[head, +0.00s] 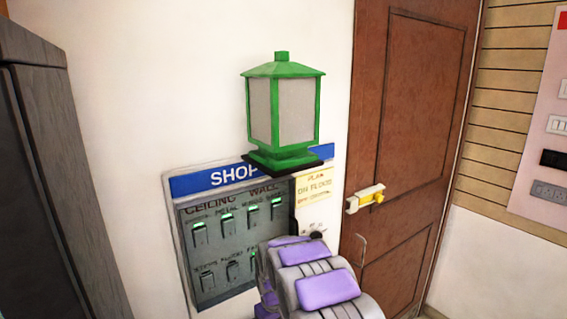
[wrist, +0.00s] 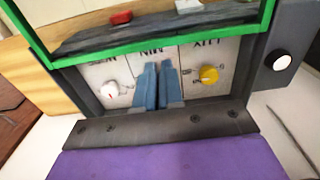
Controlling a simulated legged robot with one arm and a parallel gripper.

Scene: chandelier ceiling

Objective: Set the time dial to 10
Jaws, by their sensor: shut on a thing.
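In the wrist view, the blue fingers of my gripper (wrist: 158,86) are close together at the middle section of a small light-coloured panel, under a label that seems to read "MIN". They are shut on the time dial there, which they hide, so its setting cannot be read. A white dial (wrist: 110,91) with a red mark is left of the fingers. A yellow dial (wrist: 209,74) is right of them. Both stand apart from the fingers. In the head view, my purple and grey arm covers this place and the fingers are hidden.
A green lantern (head: 282,110) juts out above the dial area, and its green frame (wrist: 150,55) shows close by in the wrist view. A switch panel (head: 215,285) with several switches is beside my arm. A brown door (head: 400,120) with a yellow handle (head: 365,197) is to the right.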

